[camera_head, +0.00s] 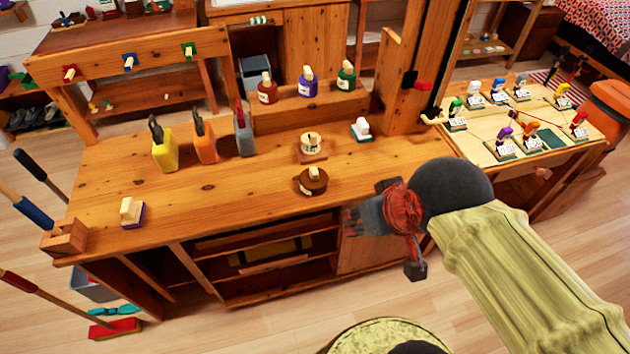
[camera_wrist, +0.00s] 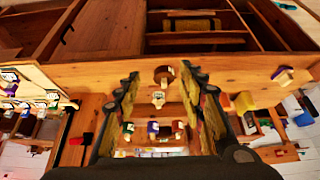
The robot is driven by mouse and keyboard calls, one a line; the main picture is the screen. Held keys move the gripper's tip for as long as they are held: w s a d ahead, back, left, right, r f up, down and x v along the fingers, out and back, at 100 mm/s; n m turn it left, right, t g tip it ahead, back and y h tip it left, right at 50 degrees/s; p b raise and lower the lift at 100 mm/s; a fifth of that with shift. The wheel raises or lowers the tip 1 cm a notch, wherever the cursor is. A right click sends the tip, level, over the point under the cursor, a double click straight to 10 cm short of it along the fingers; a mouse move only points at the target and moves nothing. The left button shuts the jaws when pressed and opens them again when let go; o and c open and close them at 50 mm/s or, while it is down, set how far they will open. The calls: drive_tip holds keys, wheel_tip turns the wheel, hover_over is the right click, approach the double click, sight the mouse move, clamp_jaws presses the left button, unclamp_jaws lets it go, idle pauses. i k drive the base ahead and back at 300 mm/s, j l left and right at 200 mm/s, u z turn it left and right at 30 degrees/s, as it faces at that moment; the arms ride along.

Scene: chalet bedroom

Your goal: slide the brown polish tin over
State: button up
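The brown polish tin (camera_head: 313,182) is a round, dark tin with a pale block-shaped knob on top. It stands upright near the front edge of the wooden bench (camera_head: 240,190). In the wrist view the brown polish tin (camera_wrist: 163,75) appears upside down, framed between my fingers but beyond them. My gripper (camera_head: 365,218) is in front of the bench edge, right of the tin and nearer the camera, and not touching it. In the wrist view my gripper (camera_wrist: 160,85) has its fingers spread wide with nothing held.
A cream tin (camera_head: 312,145) on a wooden base stands just behind the brown one. A white-topped block (camera_head: 361,129) is behind right. Yellow (camera_head: 164,150), orange (camera_head: 205,142) and grey (camera_head: 244,136) holders stand left. A purple-based brush (camera_head: 131,212) is far left; bench between is clear.

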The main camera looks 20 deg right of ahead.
sight(308, 192)
drive_tip(key=i+l, duration=0.1)
drive_tip(key=l, duration=0.25)
drive_tip(key=i+l, duration=0.15)
drive_tip(key=l, duration=0.25)
drive_tip(key=i+l+u, duration=0.1)
drive_tip(key=l, duration=0.25)
drive_tip(key=i+l, duration=0.15)
drive_tip(key=l, duration=0.2)
drive_tip(key=i+l, duration=0.1)
drive_tip(key=l, duration=0.3)
